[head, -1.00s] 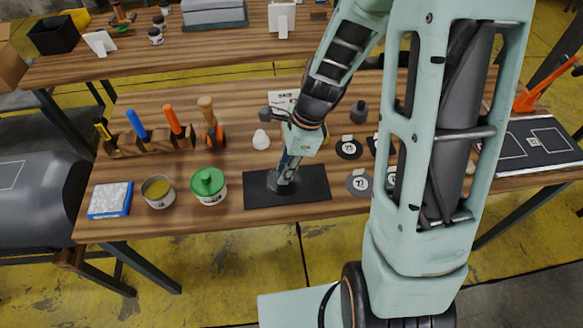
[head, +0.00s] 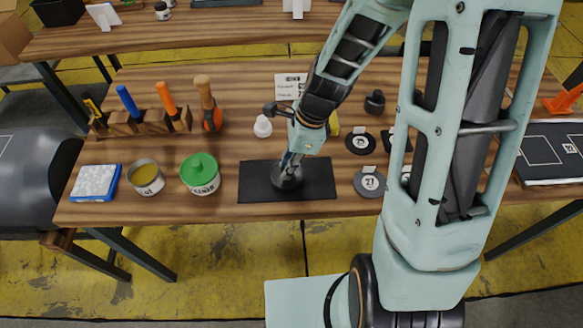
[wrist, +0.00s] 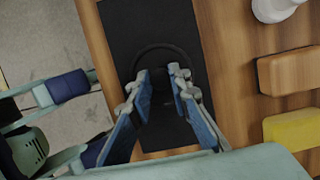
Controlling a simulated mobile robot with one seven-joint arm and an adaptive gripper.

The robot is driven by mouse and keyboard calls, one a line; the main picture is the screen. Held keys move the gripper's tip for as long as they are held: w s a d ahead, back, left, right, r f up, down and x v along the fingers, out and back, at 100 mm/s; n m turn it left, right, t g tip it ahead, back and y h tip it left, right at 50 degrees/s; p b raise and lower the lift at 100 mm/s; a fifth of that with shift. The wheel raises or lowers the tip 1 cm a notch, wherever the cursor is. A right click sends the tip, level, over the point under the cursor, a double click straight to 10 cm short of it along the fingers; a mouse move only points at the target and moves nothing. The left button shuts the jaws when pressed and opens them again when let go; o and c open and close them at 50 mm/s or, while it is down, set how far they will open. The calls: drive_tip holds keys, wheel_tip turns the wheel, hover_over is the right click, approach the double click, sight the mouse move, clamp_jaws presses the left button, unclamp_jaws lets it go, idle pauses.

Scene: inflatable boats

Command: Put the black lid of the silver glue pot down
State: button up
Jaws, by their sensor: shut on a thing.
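The black lid (head: 281,182) is a dark round disc low over the black mat (head: 320,180), apparently resting on it. My gripper (head: 291,168) points down at the lid's middle and is shut on it. In the wrist view the blue-padded fingers of my gripper (wrist: 163,82) close around the lid's centre, and the lid (wrist: 160,57) shows only as a faint dark circle against the mat (wrist: 130,20). The silver glue pot (head: 147,184) stands uncovered to the left, with yellowish glue inside.
A pot with a green lid (head: 200,174) stands between the glue pot and the mat. A blue-edged white block (head: 95,183) is at far left. A wooden tool rack (head: 145,122) stands behind. Black and grey discs (head: 369,182) lie right of the mat.

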sight(300, 174)
drive_tip(key=shift+f, duration=0.5)
drive_tip(key=o, duration=0.9)
drive_tip(key=shift+d+r, duration=0.1)
drive_tip(key=shift+r, duration=0.45)
drive_tip(key=p+v, duration=0.1)
drive_tip(key=v, duration=1)
drive_tip(key=shift+s+p, duration=0.1)
drive_tip(key=shift+p, duration=0.2)
